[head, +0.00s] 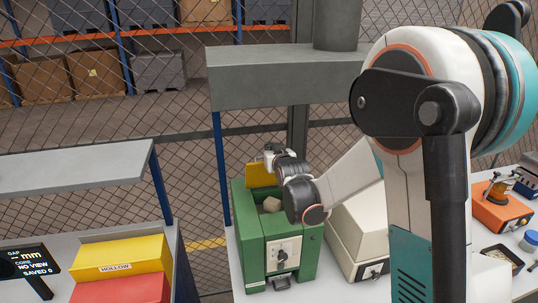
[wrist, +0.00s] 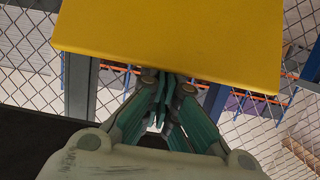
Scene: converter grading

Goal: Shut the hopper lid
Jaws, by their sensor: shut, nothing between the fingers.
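The hopper is a green box-shaped machine (head: 276,250) with an open top. A brown lump (head: 271,204) shows inside the opening. Its yellow lid (head: 261,176) stands raised at the back of the opening. My gripper (head: 267,156) is by the upper part of the lid, coming from the right. In the wrist view the lid (wrist: 170,35) fills the top of the picture. My shut, empty fingers (wrist: 164,90) meet its lower edge in that picture, and their tips are partly hidden. I cannot tell whether they touch the lid.
A cream sloped box (head: 357,229) stands right of the hopper. An orange device (head: 502,212) is at the far right. A yellow bin marked HOLLOW (head: 122,258) and a red bin (head: 121,289) are on the left table. A grey overhead beam (head: 285,77) runs behind the hopper.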

